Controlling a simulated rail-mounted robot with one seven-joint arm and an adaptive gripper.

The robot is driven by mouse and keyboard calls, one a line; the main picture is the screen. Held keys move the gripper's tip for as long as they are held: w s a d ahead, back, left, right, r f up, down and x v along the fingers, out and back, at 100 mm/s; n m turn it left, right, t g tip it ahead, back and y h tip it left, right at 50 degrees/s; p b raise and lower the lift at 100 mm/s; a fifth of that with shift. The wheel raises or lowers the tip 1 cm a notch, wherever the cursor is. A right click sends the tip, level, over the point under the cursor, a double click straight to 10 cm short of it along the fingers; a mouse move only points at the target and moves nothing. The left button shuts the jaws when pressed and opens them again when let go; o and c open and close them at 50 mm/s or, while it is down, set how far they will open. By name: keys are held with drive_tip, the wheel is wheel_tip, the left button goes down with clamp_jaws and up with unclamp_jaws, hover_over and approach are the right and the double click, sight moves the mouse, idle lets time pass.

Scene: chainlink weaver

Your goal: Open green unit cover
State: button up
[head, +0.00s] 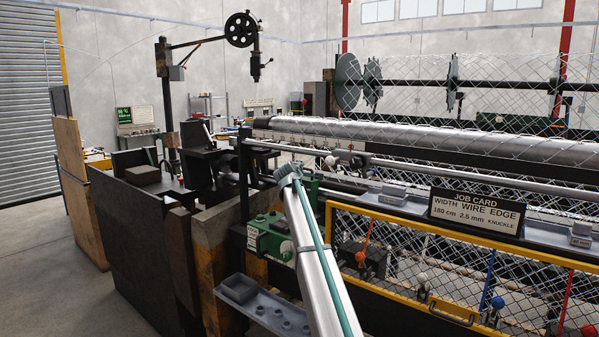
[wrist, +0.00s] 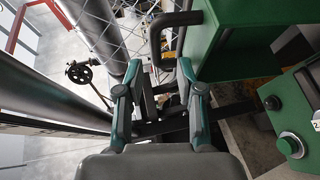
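The green unit (head: 270,237) is mounted at the left end of the machine, partly behind my arm in the head view. In the wrist view its green cover (wrist: 240,45) fills the upper right, with a dark looped handle (wrist: 156,40) on its left side. A dark gap shows below the cover, but I cannot tell how far it is open. My gripper (wrist: 160,72) has its fingers apart. The handle's near end appears between or just beyond the fingertips; contact is unclear. In the head view my gripper (head: 289,172) is above the unit, its fingers hard to make out.
A metal tray (head: 262,305) sits below the unit. A long roller (head: 430,140), wire mesh and a yellow-framed guard (head: 450,312) extend right. Open floor lies left.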

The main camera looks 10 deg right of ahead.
drive_tip(key=shift+s, duration=0.15)
drive_tip(key=v, duration=1.2)
drive_tip(key=shift+d, duration=0.1)
